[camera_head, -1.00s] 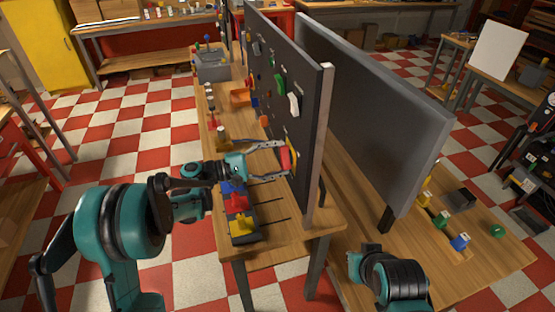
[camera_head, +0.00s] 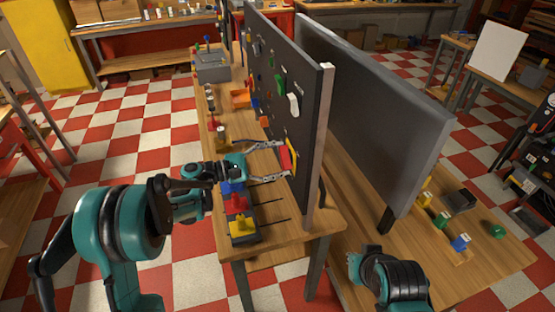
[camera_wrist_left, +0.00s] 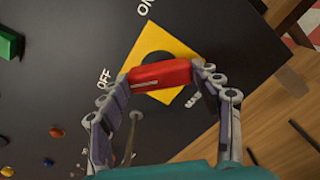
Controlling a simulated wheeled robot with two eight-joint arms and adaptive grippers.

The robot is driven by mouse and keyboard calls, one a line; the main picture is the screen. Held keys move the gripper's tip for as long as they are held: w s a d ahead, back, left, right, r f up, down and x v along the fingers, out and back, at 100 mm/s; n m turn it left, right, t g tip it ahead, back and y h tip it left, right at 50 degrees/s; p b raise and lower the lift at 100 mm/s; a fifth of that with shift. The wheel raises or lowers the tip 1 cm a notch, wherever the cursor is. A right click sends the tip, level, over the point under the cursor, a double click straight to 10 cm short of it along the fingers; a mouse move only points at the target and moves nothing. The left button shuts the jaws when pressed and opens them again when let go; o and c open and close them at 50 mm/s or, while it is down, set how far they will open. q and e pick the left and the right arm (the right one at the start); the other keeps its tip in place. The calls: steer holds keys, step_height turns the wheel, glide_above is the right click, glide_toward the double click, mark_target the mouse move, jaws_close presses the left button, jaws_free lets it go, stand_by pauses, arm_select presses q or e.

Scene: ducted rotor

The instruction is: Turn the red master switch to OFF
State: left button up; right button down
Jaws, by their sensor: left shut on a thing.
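The red master switch handle (camera_wrist_left: 160,73) is a bar on a yellow plate (camera_wrist_left: 178,45), on the dark upright panel (camera_wrist_left: 50,95). In the left wrist view, "OFF" is printed left of the plate and "ON" above it. A pale line marks the handle's left part, on the OFF side. In the head view the handle (camera_head: 286,158) is near the panel's close edge. My left gripper (camera_head: 284,160) is shut on the handle, with one fingertip at each end; it also shows in the left wrist view (camera_wrist_left: 160,75). My right gripper's fingers are not visible.
A block holder with red and yellow pieces (camera_head: 240,222) stands on the bench (camera_head: 275,232) below my left gripper. Several knobs and buttons stick out of the panel. A second grey panel (camera_head: 370,110) stands to the right, above a table with coloured pieces.

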arm_select(q)
steer(key=o, duration=1.1)
steer(key=v, duration=1.2)
